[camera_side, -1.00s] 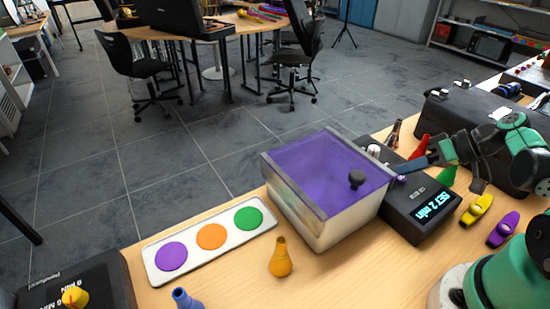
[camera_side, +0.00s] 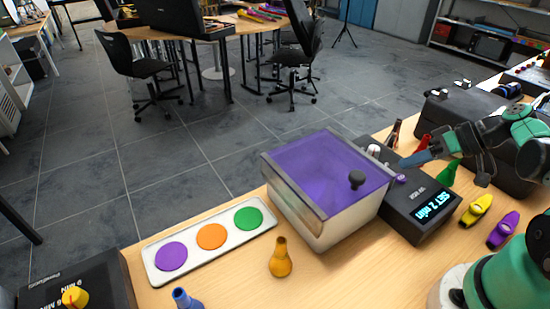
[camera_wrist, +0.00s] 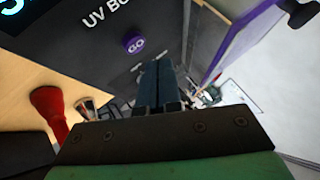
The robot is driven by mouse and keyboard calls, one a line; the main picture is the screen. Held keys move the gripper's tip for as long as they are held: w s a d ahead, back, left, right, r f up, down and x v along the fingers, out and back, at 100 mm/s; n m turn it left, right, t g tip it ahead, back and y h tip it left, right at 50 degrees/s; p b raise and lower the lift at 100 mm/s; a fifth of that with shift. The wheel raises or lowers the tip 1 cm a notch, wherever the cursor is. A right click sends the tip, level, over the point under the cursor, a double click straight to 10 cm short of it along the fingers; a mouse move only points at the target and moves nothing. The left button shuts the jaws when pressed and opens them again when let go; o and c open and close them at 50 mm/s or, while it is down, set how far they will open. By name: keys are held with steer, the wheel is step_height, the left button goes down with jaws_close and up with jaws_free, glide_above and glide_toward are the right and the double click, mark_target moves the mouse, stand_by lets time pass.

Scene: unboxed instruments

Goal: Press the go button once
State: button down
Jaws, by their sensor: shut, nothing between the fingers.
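The purple go button (camera_wrist: 134,43), marked GO, sits on the dark control panel (camera_wrist: 95,50) of the UV box. In the side view the button (camera_side: 400,178) shows on the panel (camera_side: 420,220), whose display reads "SET 2 min". My gripper (camera_side: 403,163) has its blue fingers shut and empty, with the tips just above and behind the button. In the wrist view the fingers (camera_wrist: 160,65) lie close together, beside and below the button in the picture, apart from it. The whole button face is uncovered there.
The box with a purple see-through lid (camera_side: 325,170) and black knob (camera_side: 357,180) stands left of the panel. Red (camera_side: 422,145) and green (camera_side: 447,173) flasks stand close to my gripper. Yellow (camera_side: 477,208) and purple (camera_side: 503,230) pieces lie to the right.

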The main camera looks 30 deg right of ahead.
mark_target(406, 179)
steer(key=shift+r, duration=2.2)
steer(key=a+h, duration=0.1)
steer(key=w+a+g+h, duration=0.1)
steer(key=a, duration=0.1)
steer(key=w+a+g+h, duration=0.1)
steer(key=a, duration=0.1)
steer(key=shift+a+f, duration=0.1)
steer(key=shift+f, duration=0.1)
steer(key=a, duration=0.1)
steer(key=w+a+r+n+t+h, duration=0.1)
steer(key=a+r+h, duration=0.1)
steer(key=a, duration=0.1)
steer(key=shift+w+r+n, duration=0.1)
steer(key=shift+w+n, duration=0.05)
steer(key=shift+n, duration=0.15)
steer(key=shift+w+a+r+t, duration=0.1)
steer(key=shift+a+r+t, duration=0.2)
steer(key=shift+t, duration=0.1)
